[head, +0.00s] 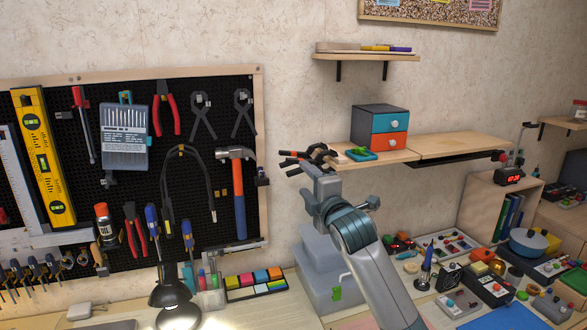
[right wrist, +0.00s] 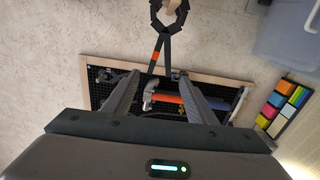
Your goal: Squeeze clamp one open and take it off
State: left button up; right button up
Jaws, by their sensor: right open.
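A dark clamp (head: 320,151) with orange marks shows at the left end of the middle shelf in the head view, partly overlapped by my right gripper. In the right wrist view the clamp (right wrist: 158,47) is at the top middle, with a ring of dark segments and two thin legs reaching down, one with an orange patch. My right gripper (head: 297,164) is open in front of the shelf's left end. In the right wrist view its two fingers (right wrist: 158,84) stand apart with the ends of the clamp's legs between them in the picture; contact cannot be told. My left gripper is out of view.
The shelf (head: 455,147) holds a small drawer box (head: 380,131) and a green item (head: 361,154) close to my gripper. The tool pegboard (head: 139,84) hangs at left. A grey storage box (head: 318,263) stands below, and the bench at right is crowded.

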aim_at(294, 172)
jog(key=shift+w, duration=0.15)
jog(key=b+x, duration=0.2)
jog(key=x, duration=0.5)
jog(key=shift+b, duration=0.4)
jog(key=shift+x, duration=1.35)
grip_shut()
jog(key=shift+a, duration=0.1)
